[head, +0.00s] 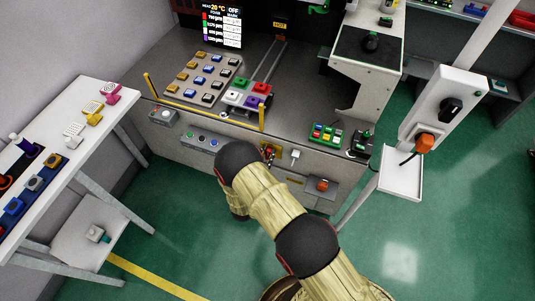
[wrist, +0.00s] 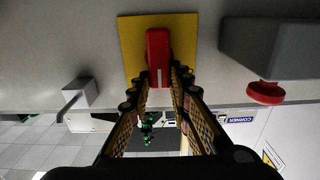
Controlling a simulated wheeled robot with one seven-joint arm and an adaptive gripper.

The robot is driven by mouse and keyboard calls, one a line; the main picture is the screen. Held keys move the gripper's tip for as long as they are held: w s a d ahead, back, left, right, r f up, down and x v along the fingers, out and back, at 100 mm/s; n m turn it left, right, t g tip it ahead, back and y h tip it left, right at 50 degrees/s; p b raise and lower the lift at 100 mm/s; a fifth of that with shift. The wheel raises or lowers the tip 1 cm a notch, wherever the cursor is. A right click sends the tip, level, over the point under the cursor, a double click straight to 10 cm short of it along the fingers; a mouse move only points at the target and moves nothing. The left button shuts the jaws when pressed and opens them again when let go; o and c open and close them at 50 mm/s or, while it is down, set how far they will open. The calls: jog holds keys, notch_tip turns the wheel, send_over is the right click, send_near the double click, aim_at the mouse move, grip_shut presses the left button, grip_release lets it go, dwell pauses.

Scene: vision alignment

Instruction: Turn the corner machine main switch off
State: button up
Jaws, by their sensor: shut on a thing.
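The main switch is a red handle (wrist: 158,55) on a square yellow plate (wrist: 131,40), fixed to a grey panel in the wrist view. A white line marks the near end of the handle, which lies along the picture's vertical. My gripper (wrist: 158,78) is shut on the handle, one finger on each side. In the head view, a red and yellow switch (head: 268,151) shows on the machine's front panel, just beyond my arm. My arm partly hides that area, and the fingers are hard to make out there.
In the wrist view, a grey box with a red button (wrist: 265,93) juts out at right, and a small grey lever (wrist: 78,94) at left. A "CORNER" label (wrist: 238,119) shows below. In the head view, a white table (head: 103,112) stands at left; green floor lies open between.

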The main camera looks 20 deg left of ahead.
grip_shut()
jog(key=shift+a+n, duration=0.1)
jog(key=shift+n, duration=0.2)
jog(key=shift+w+a+f+n+b, duration=0.1)
jog(key=shift+a+f+n+b, duration=0.3)
jog(key=shift+n, duration=2.45)
jog(key=shift+a+f+n+b, duration=0.2)
jog(key=shift+a+f+n, duration=0.3)
jog(key=shift+n, duration=2.4)
jog(key=shift+w+a+f+n+b, duration=0.1)
jog(key=shift+a+f+n+b, duration=0.3)
jog(key=shift+n, duration=2.45)
jog(key=o, duration=0.8)
grip_release()
jog(key=shift+f, duration=0.1)
